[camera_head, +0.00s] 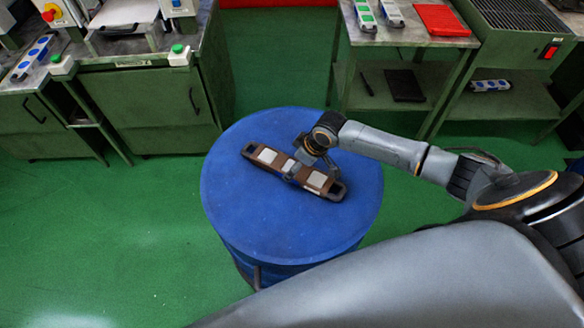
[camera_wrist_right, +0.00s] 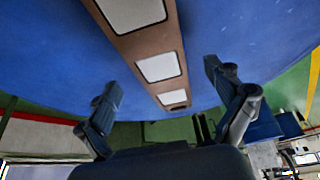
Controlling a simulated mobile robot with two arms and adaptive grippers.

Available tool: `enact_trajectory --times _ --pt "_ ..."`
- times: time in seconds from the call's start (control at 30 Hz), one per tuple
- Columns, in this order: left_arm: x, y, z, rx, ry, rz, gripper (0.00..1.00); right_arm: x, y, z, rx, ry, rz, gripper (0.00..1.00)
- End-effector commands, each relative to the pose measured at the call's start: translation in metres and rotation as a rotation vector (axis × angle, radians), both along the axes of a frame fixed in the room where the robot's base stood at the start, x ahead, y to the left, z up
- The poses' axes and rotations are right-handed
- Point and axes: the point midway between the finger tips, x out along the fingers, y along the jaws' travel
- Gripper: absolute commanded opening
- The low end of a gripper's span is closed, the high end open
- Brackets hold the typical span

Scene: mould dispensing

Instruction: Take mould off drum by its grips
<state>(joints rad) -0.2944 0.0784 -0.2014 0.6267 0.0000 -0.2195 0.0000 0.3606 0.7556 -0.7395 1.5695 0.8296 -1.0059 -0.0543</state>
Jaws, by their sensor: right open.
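The mould (camera_head: 267,156) is a long brown bar with pale square plates. It lies flat and slantwise on top of the blue drum (camera_head: 240,210). A dark grip shows at its upper left end (camera_head: 248,149) and another at its lower right end (camera_head: 338,191). My right gripper (camera_head: 292,168) is over the middle of the mould and hides part of it. In the right wrist view its fingers (camera_wrist_right: 163,79) are open and spread wide, with the mould (camera_wrist_right: 150,42) passing between them. I see no contact. My left gripper is not in view.
A green workbench with a cabinet (camera_head: 150,105) stands behind at the left. The green floor left of the drum is clear.

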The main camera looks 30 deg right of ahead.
Motion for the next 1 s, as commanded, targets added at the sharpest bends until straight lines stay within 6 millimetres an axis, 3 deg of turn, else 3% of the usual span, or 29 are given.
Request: enact_trajectory --times 0.2,0.47,0.9,1.0 --pt "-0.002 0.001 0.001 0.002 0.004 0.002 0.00 0.008 0.005 -0.019 0.000 -0.001 0.000 0.92" --pt "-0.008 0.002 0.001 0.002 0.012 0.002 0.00 0.008 0.005 -0.021 -0.001 -0.002 0.001 0.92" --pt "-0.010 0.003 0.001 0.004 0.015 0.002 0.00 0.008 0.005 -0.022 -0.001 -0.001 0.001 0.03" --pt "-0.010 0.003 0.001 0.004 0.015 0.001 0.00 0.010 0.005 -0.019 0.001 -0.006 0.000 0.03"
